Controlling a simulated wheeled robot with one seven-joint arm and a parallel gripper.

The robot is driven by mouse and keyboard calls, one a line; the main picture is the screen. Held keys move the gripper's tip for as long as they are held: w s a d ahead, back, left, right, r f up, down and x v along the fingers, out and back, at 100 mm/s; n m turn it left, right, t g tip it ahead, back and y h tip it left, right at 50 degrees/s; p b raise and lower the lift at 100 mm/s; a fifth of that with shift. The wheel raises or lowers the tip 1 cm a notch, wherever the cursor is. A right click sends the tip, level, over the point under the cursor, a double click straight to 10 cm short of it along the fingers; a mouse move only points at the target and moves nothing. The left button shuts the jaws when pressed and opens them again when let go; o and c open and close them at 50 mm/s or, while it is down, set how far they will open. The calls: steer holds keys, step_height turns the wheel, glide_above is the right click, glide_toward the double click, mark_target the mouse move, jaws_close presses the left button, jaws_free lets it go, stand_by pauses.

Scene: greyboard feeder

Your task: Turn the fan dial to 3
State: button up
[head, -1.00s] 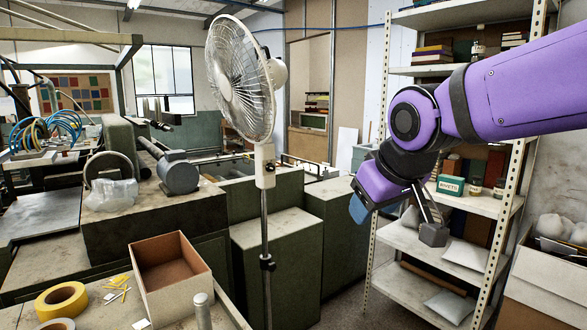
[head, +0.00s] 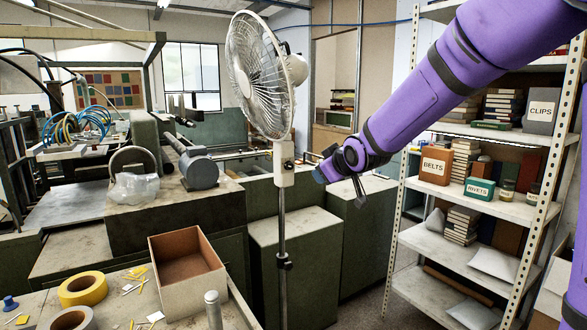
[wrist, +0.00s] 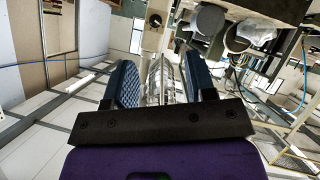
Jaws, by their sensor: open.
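The white stand fan (head: 262,78) stands on a thin pole, its caged head facing left. Its pale control box (head: 284,176) is below the head, with a small dark dial (head: 288,164) on its right-hand side; the setting is too small to read. My gripper (head: 324,173) is open and empty, to the right of the box and apart from it. In the wrist view, the two blue finger pads (wrist: 162,82) are spread, with the fan cage (wrist: 163,70) seen between them. The control box (wrist: 153,32) shows beyond them near the top edge, with a round dial on it.
Green cabinets (head: 295,228) stand behind the fan pole. A shelf rack (head: 470,262) with labelled boxes is at the right. A workbench (head: 110,290) with an open box (head: 222,290) and tape rolls is at the front left. The space between box and gripper is clear.

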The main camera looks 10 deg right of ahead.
mark_target(291, 166)
steer(key=w+a+f+t+y, duration=0.1)
steer(key=w, duration=0.7)
steer(key=w+a+f+n+t+y, duration=0.1)
steer(key=w+f+t, duration=0.1)
steer(key=w, duration=0.6)
steer(key=w+a+f+t+y, duration=0.1)
steer(key=w+f+y, duration=0.1)
steer(key=w, duration=0.6)
steer(key=shift+w+a+f+n+t, duration=0.1)
steer(key=shift+w+f+n+t, duration=0.05)
steer(key=shift+f+n+t, duration=0.15)
steer(key=shift+c, duration=0.5)
steer(key=c, duration=0.8)
steer(key=shift+c, duration=0.2)
